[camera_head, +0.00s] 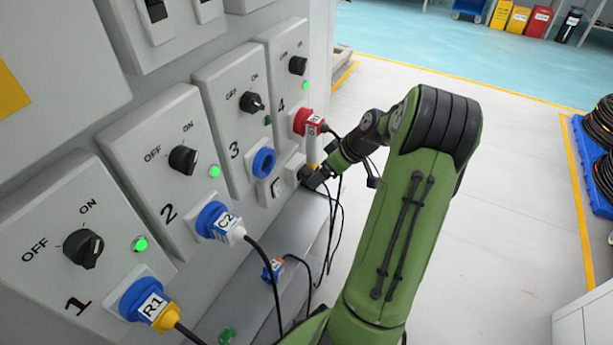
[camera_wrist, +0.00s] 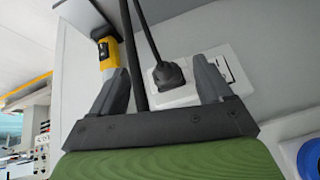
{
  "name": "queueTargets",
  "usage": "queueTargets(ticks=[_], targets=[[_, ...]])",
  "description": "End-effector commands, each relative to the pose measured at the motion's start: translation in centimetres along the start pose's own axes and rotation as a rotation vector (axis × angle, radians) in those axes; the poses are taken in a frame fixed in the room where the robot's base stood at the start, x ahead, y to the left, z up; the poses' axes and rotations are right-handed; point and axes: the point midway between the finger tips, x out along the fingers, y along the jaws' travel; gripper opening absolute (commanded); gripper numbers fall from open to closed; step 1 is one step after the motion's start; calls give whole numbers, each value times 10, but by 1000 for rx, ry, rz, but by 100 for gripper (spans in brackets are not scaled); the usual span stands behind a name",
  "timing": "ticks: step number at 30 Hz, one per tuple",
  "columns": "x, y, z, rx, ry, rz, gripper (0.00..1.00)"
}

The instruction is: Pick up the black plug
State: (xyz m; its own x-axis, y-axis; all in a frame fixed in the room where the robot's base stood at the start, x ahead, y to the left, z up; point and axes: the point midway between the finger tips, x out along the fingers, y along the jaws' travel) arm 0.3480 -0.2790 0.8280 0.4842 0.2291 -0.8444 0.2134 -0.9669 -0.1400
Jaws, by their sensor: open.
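In the wrist view the black plug (camera_wrist: 169,75) sits in a white wall socket plate (camera_wrist: 186,94), with its black cable running up out of the picture. My gripper (camera_wrist: 160,66) is open, with one finger on each side of the plug. The plug looks apart from both fingers, closer to the right one; how far it lies beyond the tips is hard to tell. In the head view my gripper (camera_head: 313,178) is at the panel below station 4, and the black plug cannot be made out there.
A yellow connector (camera_wrist: 106,52) stands close beside the left finger. A red plug (camera_head: 308,122) is in station 4 above my gripper. Station 3's blue socket (camera_head: 263,162) is empty. Plugs C2 (camera_head: 220,222) and R1 (camera_head: 150,304) are in stations 2 and 1. Black cables hang near my gripper.

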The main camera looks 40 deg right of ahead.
Motion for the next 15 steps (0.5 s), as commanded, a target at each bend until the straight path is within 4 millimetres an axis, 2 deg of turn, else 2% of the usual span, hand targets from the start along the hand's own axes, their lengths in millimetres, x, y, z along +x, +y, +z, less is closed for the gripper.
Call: queueTargets(ticks=[1,4,7,13,15], targets=[[9,-3,-9,-6,0,-2,79],[19,-7,-24,-4,0,-2,79],[29,-6,-22,1,-1,0,79],[28,-7,-24,0,0,1,79],[28,-7,-24,0,-1,0,70]])
